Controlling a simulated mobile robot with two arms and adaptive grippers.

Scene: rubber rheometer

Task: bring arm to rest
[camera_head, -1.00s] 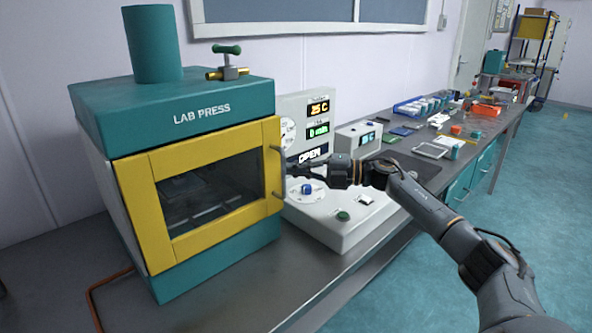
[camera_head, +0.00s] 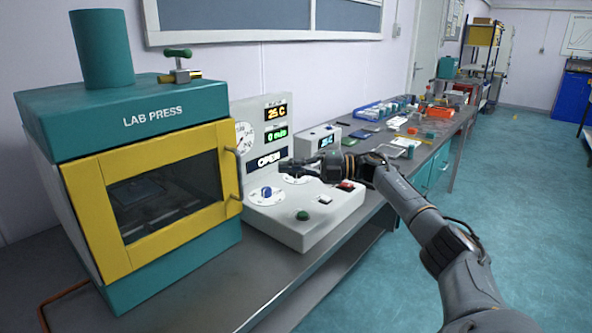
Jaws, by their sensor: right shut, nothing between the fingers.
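My right arm comes in from the lower right. Its gripper (camera_head: 288,166) is shut and empty, in front of the control panel (camera_head: 318,222) of the lab press. The gripper appears apart from the press door's handle (camera_head: 234,172), to its right. The teal lab press (camera_head: 150,120) stands on the left of the bench, with its yellow-framed door (camera_head: 88,215) shut. My left gripper is not in view.
The steel bench (camera_head: 215,300) runs back to the right. A small display box (camera_head: 315,139), a blue rack (camera_head: 372,113) and several small items stand farther along it. The blue floor (camera_head: 520,200) to the right of the bench is clear.

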